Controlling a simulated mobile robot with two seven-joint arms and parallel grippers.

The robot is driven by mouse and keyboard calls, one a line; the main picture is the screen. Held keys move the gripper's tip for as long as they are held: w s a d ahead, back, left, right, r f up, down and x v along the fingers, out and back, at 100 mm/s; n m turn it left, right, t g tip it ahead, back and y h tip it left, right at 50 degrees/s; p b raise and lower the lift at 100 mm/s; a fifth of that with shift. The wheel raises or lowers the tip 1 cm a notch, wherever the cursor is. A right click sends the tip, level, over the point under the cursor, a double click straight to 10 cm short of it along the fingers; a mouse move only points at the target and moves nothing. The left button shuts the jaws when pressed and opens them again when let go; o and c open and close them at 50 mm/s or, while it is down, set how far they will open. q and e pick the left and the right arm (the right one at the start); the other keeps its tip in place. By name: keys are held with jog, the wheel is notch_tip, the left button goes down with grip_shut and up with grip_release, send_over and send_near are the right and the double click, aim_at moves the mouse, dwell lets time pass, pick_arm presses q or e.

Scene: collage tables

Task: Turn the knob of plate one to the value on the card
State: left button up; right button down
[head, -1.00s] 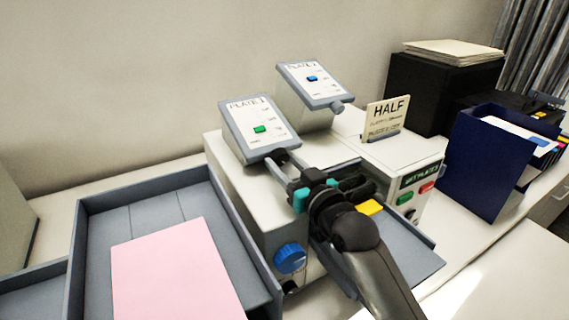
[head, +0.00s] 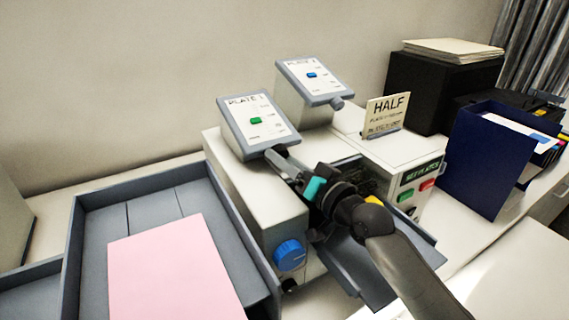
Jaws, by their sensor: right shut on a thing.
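The plate one panel (head: 272,130) is a tilted grey-framed white panel with a green marker (head: 256,120) around the middle of its printed scale. Its knob is at the lower edge, hidden by my right gripper (head: 277,156), which is shut on it. The arm comes in from the lower right with the wrist rolled. The card (head: 388,112) stands upright in a holder on the machine and reads HALF in large letters; its smaller lines are hard to read. My left gripper is not in view.
The plate two panel (head: 318,84), with a blue marker and its own knob (head: 337,103), stands just behind. A blue knob (head: 290,254) is on the machine's front. Green and red buttons (head: 427,184) sit at right. A grey tray (head: 92,222) holds pink paper (head: 170,275).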

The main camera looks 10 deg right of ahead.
jog(key=shift+f+m, duration=0.1)
jog(key=shift+m, duration=0.2)
jog(key=shift+c, duration=1.6)
grip_release()
jog(key=b+v, duration=0.3)
jog(key=v, duration=1.2)
jog(key=shift+d, duration=0.25)
